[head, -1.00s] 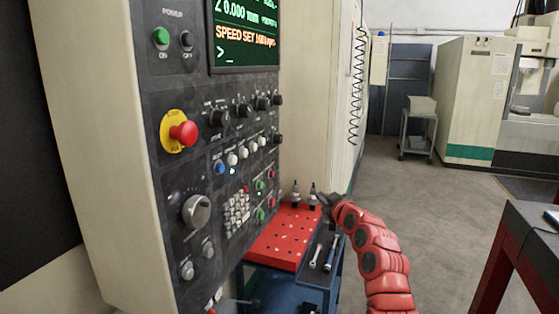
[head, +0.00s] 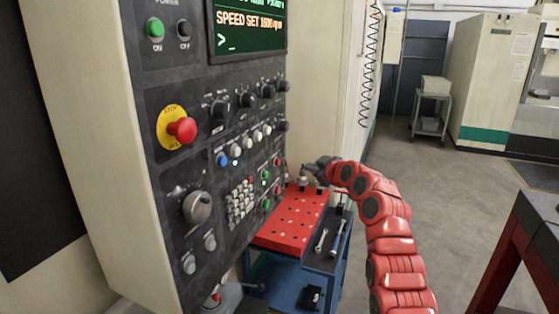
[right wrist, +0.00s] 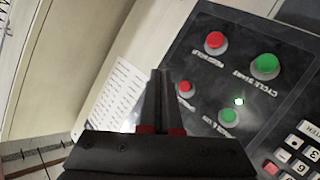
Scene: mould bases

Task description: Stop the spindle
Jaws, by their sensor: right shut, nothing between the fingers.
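On the dark control panel (head: 215,130), the small red button (head: 278,161) sits beside a small green button. In the right wrist view the same small red button (right wrist: 186,88) is just right of my fingertips, with the small green button (right wrist: 228,117) and a lit green lamp (right wrist: 239,100) near it. The labels beside these small buttons are partly hidden or hard to read. My right gripper (head: 309,164) is shut and empty, in front of the panel's right edge. Its shut fingers also show in the right wrist view (right wrist: 158,76). My left gripper is out of view.
A larger red button (right wrist: 215,40) and a green cycle start button (right wrist: 265,65) sit close by. The red emergency stop (head: 182,130) is on the panel's left. A red holder board (head: 290,225) on a blue cart stands below the gripper. The screen (head: 245,30) reads SPEED SET.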

